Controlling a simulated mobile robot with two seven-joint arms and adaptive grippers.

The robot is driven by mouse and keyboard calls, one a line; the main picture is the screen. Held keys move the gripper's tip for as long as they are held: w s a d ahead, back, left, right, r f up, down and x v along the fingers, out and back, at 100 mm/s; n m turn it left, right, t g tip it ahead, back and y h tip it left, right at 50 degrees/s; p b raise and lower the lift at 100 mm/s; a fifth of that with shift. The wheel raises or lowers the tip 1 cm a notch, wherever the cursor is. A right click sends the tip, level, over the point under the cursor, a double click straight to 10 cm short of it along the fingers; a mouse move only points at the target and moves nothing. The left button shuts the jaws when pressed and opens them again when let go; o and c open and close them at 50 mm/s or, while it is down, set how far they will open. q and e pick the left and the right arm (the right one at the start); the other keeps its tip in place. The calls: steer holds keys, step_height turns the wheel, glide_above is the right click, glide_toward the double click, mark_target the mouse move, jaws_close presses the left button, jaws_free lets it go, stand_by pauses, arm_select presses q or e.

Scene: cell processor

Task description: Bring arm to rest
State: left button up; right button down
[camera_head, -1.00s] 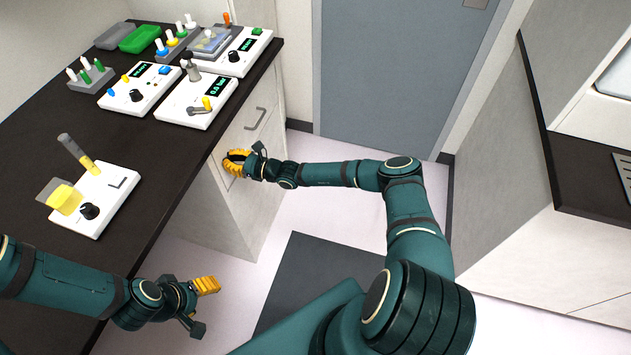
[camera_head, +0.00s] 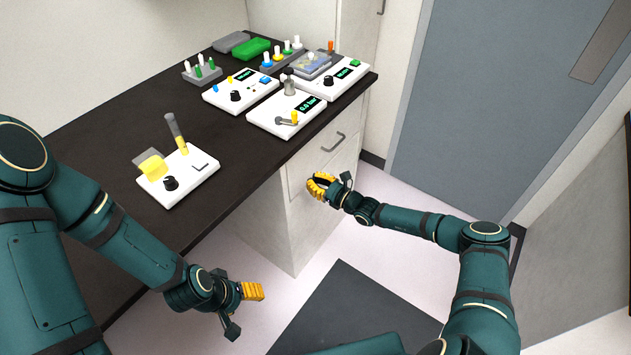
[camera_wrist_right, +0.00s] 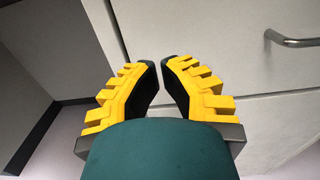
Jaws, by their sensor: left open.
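My left gripper (camera_head: 252,292) hangs in front of the dark bench's near edge, low in the head view. It is open and empty, its yellow fingers pointing right. My right gripper (camera_head: 322,186) is beside the pale cabinet front below the bench, under a drawer handle. In the right wrist view its two yellow fingers (camera_wrist_right: 159,70) stand apart with a narrow gap and nothing between them. The cabinet front (camera_wrist_right: 215,45) lies behind them. Whether a fingertip touches the cabinet I cannot tell.
The bench (camera_head: 110,150) carries a white device with a yellow tube (camera_head: 185,185) and several other white devices (camera_head: 288,115) towards the back. The drawer handle (camera_head: 334,142) sticks out near my right gripper; it also shows in the right wrist view (camera_wrist_right: 293,40). Open floor lies right of the cabinet.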

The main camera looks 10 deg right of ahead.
steer(key=p+v, duration=0.1)
steer(key=v, duration=0.7)
steer(key=shift+d+f, duration=0.1)
steer(key=s+a+f+n+g+h, duration=0.1)
steer(key=s+a+f+n+g, duration=0.1)
steer(key=s+a+n+g, duration=1.15)
steer(key=s+d+r+n+h, duration=0.1)
steer(key=s+r+n+h, duration=0.1)
steer(key=s+n, duration=0.4)
steer(key=s+d+r+n+t+h, duration=0.1)
steer(key=s+d+r+n+h, duration=0.1)
steer(key=s+n+h, duration=0.3)
steer(key=shift+s+r+n, duration=0.7)
steer(key=shift+s+n, duration=0.05)
steer(key=shift+s, duration=0.1)
steer(key=shift+d+t, duration=0.1)
steer(key=shift+t, duration=0.15)
